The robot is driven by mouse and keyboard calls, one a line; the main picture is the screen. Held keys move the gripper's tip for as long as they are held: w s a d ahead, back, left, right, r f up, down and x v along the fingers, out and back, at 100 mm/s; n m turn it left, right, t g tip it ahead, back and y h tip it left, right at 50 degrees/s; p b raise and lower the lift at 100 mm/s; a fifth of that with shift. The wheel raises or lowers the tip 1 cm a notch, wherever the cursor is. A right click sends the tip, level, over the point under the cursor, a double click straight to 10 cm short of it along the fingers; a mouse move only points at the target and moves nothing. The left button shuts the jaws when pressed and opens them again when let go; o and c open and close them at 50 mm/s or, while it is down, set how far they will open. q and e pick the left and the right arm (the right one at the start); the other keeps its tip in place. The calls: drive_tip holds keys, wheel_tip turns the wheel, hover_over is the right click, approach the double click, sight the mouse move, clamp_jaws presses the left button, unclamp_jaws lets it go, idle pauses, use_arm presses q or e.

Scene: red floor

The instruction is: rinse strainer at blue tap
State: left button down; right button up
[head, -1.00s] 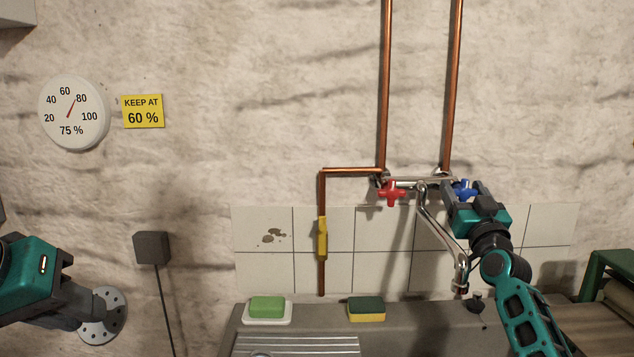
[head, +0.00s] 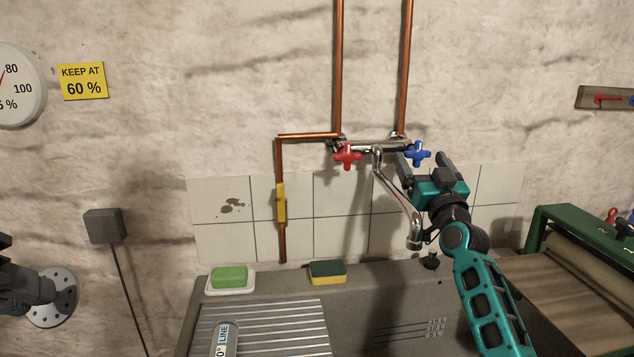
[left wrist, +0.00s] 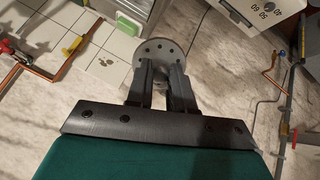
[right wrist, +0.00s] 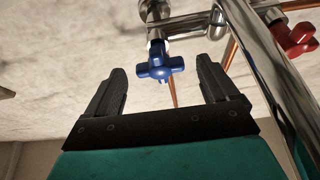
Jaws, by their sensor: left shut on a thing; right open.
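The strainer is a round grey perforated disc (head: 50,298) at the lower left of the head view; it also shows in the left wrist view (left wrist: 152,52). My left gripper (head: 38,288) is shut on it and holds it well left of the sink. The blue tap handle (head: 417,153) is on the pipe at the wall, with the chrome spout (head: 395,195) below it. My right gripper (head: 422,160) is open at the handle. In the right wrist view the blue handle (right wrist: 160,68) shows between the fingertips, apart from both. I see no water at the spout.
A red tap handle (head: 347,156) sits left of the blue one. Green soap (head: 230,276) and a sponge (head: 328,271) lie along the sink's back edge. A ribbed drainboard (head: 270,330) is in front. A green-framed roller machine (head: 560,250) stands right.

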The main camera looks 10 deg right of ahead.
drive_tip(key=v, duration=0.9)
drive_tip(key=shift+d, duration=0.1)
